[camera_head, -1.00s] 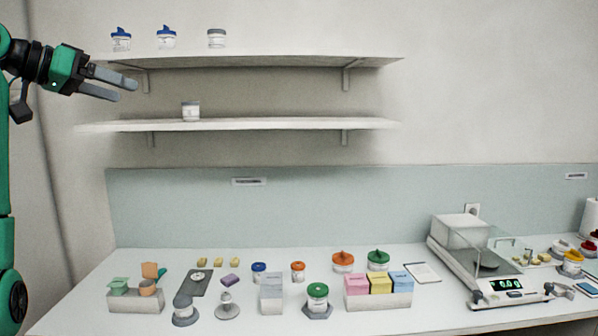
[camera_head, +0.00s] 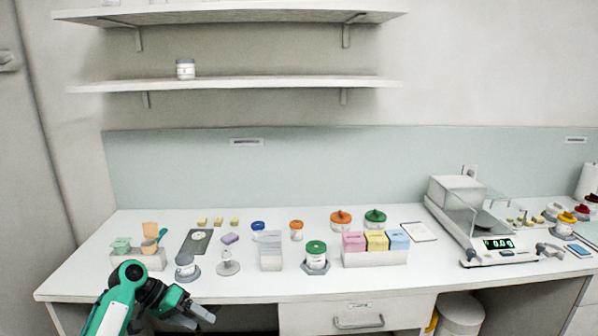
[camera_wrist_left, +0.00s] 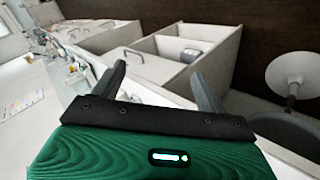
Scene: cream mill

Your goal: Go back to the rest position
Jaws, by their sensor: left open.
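My left gripper (camera_head: 198,315) is low at the front of the bench, below the white table top's front edge. In the left wrist view its two fingers (camera_wrist_left: 165,82) stand apart with nothing between them. Its arm comes in from the lower left in the head view. The bench (camera_head: 250,286) is behind and above the gripper, apart from it. My right gripper is in neither view.
A drawer front (camera_head: 357,306) with a handle sits under the bench. A white bin (camera_head: 461,312) stands below at the right. Jars, boxes and a balance (camera_head: 500,245) stand on the bench. Two shelves (camera_head: 235,86) hang above.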

